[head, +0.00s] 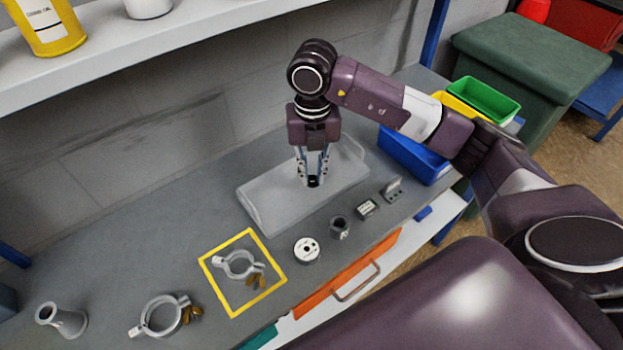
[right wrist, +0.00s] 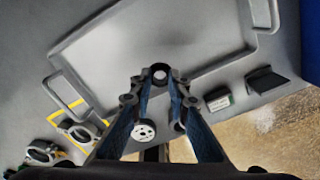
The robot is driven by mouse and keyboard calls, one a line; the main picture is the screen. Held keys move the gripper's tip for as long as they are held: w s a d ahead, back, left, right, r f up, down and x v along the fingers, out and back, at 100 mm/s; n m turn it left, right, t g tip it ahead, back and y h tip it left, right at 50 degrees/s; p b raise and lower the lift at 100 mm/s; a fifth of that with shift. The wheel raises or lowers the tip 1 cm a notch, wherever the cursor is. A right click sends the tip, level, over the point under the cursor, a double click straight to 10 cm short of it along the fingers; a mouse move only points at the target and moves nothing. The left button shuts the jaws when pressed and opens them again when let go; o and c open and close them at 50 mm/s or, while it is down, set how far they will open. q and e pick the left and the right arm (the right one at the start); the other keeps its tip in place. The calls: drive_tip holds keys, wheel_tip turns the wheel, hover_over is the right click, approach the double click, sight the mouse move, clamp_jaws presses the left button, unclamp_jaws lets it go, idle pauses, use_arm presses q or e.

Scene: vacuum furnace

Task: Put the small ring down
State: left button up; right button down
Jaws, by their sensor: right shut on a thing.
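My right gripper (head: 313,178) points down over the pale grey tray (head: 262,216) and is shut on a small dark ring. The small ring (head: 314,182) shows only partly between the fingertips. In the right wrist view the small ring (right wrist: 159,74) sits at the fingertips, in front of the tray (right wrist: 100,60). I cannot tell whether the ring touches the tray floor or hangs just above it. The tray looks empty otherwise. My left gripper is not in view.
A white disc with holes (head: 306,250), a dark cylinder (head: 340,228), a small box (head: 366,207) and a bracket (head: 393,189) stand along the front. A yellow square (head: 233,312) surrounds a clamp (head: 238,265). Another clamp (head: 158,316) and a pipe piece (head: 66,321) lie left. A blue bin (head: 412,157) stands right.

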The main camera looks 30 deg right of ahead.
sight(312, 178)
wheel_tip(312, 178, down, 4)
drive_tip(key=shift+r+p, duration=0.1)
drive_tip(key=shift+p, duration=0.25)
drive_tip(key=shift+w, duration=0.1)
drive_tip(key=c, duration=2.2)
unclamp_jaws()
drive_tip(key=shift+c, duration=0.2)
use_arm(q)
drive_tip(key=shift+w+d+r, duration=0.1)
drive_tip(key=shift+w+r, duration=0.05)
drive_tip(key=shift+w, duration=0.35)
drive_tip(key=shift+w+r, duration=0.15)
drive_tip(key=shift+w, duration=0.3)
use_arm(e)
drive_tip(key=o, duration=0.4)
drive_tip(key=shift+r, duration=0.15)
wheel_tip(312, 178, up, 11)
drive_tip(key=shift+f+b, duration=0.1)
drive_tip(key=shift+b, duration=0.75)
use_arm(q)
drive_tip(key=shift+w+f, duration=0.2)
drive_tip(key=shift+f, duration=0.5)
use_arm(e)
drive_tip(key=shift+r, duration=0.5)
